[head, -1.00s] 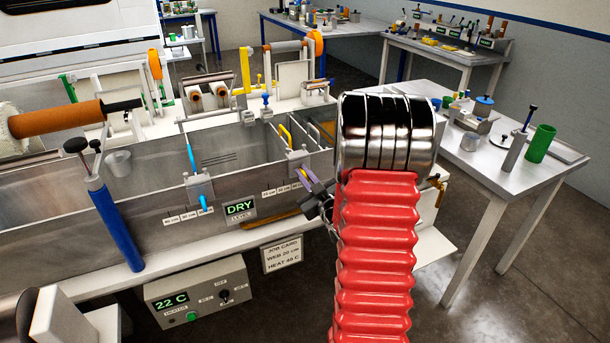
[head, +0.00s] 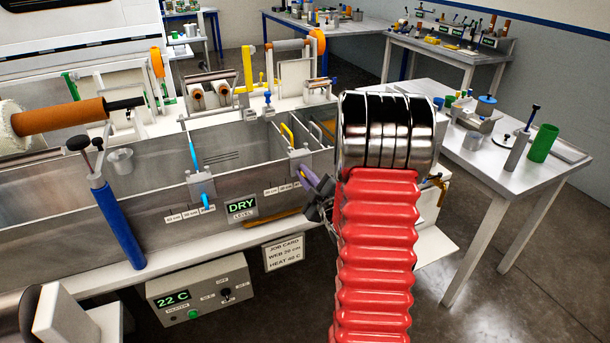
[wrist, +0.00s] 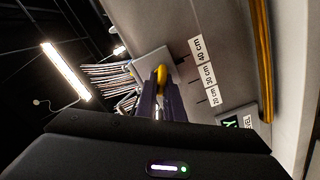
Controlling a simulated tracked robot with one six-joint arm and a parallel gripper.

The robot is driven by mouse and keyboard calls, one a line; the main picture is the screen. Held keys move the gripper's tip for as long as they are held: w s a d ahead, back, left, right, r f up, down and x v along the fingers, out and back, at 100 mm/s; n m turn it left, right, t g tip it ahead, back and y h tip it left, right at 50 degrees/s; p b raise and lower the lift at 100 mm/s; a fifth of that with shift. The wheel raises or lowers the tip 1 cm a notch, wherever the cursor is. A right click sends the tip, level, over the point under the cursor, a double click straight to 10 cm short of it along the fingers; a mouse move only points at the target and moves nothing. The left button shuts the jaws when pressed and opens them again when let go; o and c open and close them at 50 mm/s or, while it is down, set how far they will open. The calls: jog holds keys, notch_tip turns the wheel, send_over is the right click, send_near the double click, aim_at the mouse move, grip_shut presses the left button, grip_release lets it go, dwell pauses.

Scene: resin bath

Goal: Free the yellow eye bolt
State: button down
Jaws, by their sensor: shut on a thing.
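The yellow eye bolt (wrist: 161,74) shows in the wrist view as a small yellow piece between the purple fingers of my gripper (wrist: 160,92). The fingers are shut on it, at a grey plate (wrist: 150,62) on the tank's outer wall. In the head view my gripper (head: 308,178) is at the right front of the tank, just below the grey bracket (head: 299,160). The bolt cannot be made out there. Most of the bolt is hidden by the fingers, and I cannot tell how far it sits in the plate.
The steel tank (head: 120,238) has a second bracket (head: 201,187) with blue parts to the left. A yellow handle (head: 287,132) rises above the right bracket. A blue post (head: 118,225) stands at the front left. A side table (head: 480,160) is at the right.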

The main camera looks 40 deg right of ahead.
jog(key=c, duration=1.9)
grip_release()
